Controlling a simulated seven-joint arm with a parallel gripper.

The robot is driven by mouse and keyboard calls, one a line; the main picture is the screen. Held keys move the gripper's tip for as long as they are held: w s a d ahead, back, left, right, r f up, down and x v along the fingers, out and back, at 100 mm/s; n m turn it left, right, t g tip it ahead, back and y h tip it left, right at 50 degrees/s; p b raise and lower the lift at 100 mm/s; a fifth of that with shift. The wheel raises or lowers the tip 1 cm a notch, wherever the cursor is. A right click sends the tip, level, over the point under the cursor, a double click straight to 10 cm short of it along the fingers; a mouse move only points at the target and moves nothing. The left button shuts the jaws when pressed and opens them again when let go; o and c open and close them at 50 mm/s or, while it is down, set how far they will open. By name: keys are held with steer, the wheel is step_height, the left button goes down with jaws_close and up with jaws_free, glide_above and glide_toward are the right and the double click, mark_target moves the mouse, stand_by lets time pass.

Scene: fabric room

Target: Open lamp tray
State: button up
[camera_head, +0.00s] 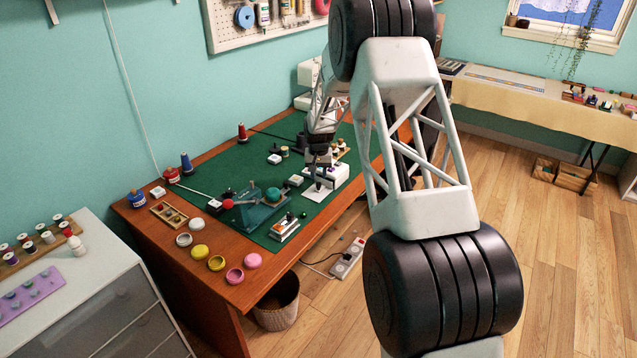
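My gripper (319,184) is small in the picture, over the right part of the green mat (225,184) on the wooden desk. It points down at a white box-like thing (338,176) with purple marks and overlaps it in view. I cannot tell whether they touch. Its fingers are too small and dark to show whether they are open. I cannot clearly pick out a lamp tray. A teal device (262,214) with a red ball and a grey lever stands left of my gripper. My arm hides the right part of the desk.
Several round tins, including a yellow one (216,263), stand at the desk's front left. A small silver and white block (285,229) lies near the front edge. Red (242,132) and blue (186,163) spools stand at the back. A woven basket (277,303) is on the floor.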

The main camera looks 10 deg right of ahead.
mark_target(318, 183)
steer(key=shift+f, duration=2)
steer(key=shift+c, duration=0.2)
jaws_close()
